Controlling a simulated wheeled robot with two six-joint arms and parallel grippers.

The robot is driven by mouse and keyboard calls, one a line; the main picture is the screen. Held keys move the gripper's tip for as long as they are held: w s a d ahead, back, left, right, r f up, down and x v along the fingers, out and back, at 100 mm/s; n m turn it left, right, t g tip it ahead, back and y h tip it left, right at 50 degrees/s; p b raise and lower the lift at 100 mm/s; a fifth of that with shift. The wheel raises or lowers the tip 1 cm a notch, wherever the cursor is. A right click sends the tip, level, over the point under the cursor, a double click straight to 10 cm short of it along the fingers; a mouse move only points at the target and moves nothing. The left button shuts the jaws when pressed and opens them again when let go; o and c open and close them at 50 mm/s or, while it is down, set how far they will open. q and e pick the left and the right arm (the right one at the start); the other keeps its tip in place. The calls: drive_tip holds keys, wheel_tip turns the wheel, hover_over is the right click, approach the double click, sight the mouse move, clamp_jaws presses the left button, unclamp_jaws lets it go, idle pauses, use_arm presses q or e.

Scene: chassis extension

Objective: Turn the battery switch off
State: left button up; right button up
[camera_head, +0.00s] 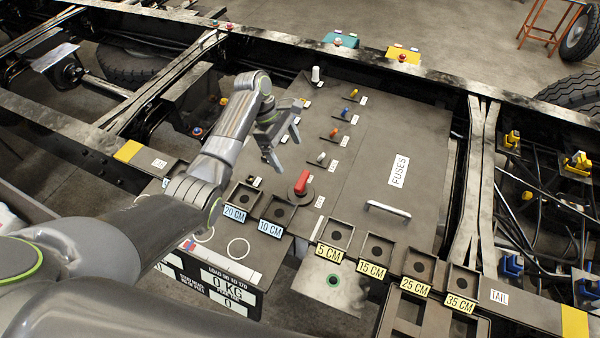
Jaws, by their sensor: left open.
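A red rotary switch handle (301,182) stands on a dark round base on the grey panel, just below the middle of the picture. It appears to be the battery switch; its label is too small to read. The red handle points up the picture, tilted slightly right. My left gripper (284,150) is above the panel, up and left of the red handle. Its two fingers are apart with nothing between them, and it does not appear to touch the switch. My right gripper is not in view.
Small coloured toggles (345,112) stand in a row on the panel, below a white knob (316,74). A fuses cover (410,140) with a metal handle (387,209) lies to the right. Several labelled square sockets (339,235) line the front. Chassis rails (480,180) surround the panel.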

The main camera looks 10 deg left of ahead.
sight(301, 179)
use_arm(q)
drive_tip(key=x, duration=0.9)
drive_tip(key=shift+f, duration=0.25)
drive_tip(key=shift+d+f, duration=0.25)
drive_tip(key=shift+f, duration=0.35)
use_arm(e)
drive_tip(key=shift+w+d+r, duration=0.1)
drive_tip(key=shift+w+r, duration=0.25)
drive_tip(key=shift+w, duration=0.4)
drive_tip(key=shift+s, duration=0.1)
use_arm(q)
drive_tip(key=shift+c, duration=1.1)
drive_tip(key=c, duration=0.8)
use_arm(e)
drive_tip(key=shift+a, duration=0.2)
